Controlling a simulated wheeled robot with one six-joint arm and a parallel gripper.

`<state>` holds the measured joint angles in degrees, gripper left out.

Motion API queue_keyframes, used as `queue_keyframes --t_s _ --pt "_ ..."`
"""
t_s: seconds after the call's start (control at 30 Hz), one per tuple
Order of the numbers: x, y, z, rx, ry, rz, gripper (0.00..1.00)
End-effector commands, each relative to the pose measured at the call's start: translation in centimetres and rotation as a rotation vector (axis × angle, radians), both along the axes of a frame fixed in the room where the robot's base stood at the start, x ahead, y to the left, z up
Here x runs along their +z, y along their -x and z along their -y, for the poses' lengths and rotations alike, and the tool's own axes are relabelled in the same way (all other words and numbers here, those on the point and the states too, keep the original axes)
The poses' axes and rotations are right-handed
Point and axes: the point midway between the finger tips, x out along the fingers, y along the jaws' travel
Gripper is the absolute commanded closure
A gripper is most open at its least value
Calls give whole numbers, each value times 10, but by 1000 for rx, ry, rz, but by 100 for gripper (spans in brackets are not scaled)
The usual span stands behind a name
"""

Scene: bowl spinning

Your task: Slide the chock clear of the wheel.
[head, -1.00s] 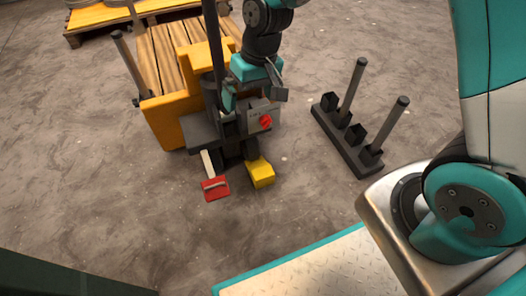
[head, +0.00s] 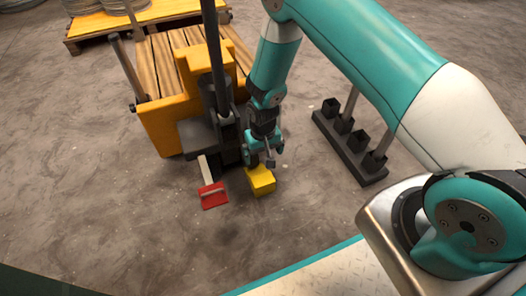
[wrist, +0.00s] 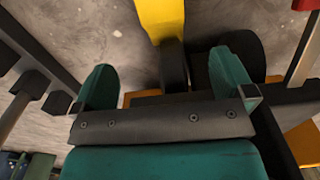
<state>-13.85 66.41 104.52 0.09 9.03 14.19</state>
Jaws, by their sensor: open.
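The yellow chock (head: 261,181) lies on the floor at the front right foot of the yellow truck (head: 168,125). In the wrist view the chock (wrist: 160,18) shows at the top, with a dark bar (wrist: 172,65) running from it down between my fingers. My gripper (head: 262,158) is open just above and behind the chock in the head view. In the wrist view its teal fingers (wrist: 165,82) stand apart on either side of the bar, without visible grip. A black wheel (wrist: 243,46) shows beside the right finger; in the head view my gripper mostly hides it.
A red pedal (head: 213,195) on a pale lever sticks out left of the chock. A dark rack with posts (head: 348,150) stands on the right. The floor in front of the chock is clear.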

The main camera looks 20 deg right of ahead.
Motion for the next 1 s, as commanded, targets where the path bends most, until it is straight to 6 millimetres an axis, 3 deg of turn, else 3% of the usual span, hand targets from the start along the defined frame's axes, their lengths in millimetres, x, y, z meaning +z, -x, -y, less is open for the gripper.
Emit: queue_keyframes --t_s 0.7,1.0 --pt "-137 1 0 1 0 -2 0" --pt "-168 0 0 0 0 -1 0"
